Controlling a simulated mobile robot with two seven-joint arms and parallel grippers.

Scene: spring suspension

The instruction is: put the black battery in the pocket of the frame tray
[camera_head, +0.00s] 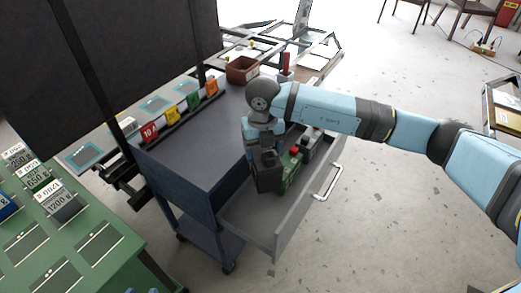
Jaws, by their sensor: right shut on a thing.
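My right gripper (267,158) points down over the open drawer of the dark cart, its arm coming in from the right. It is shut on a dark block, which I take to be the black battery (268,181). The block is upright in or just above the drawer; I cannot tell whether it touches the drawer floor. The fingertips are mostly hidden. I cannot make out the frame tray's pocket for certain; framed trays (258,52) lie on the far bench. My left gripper is not in view.
A green block with a red top (291,164) and a grey block (311,141) stand close to the right in the drawer (257,227). The cart top (205,140) has free room. Numbered coloured blocks (172,115) line its left. A green table (75,265) holds labelled weights.

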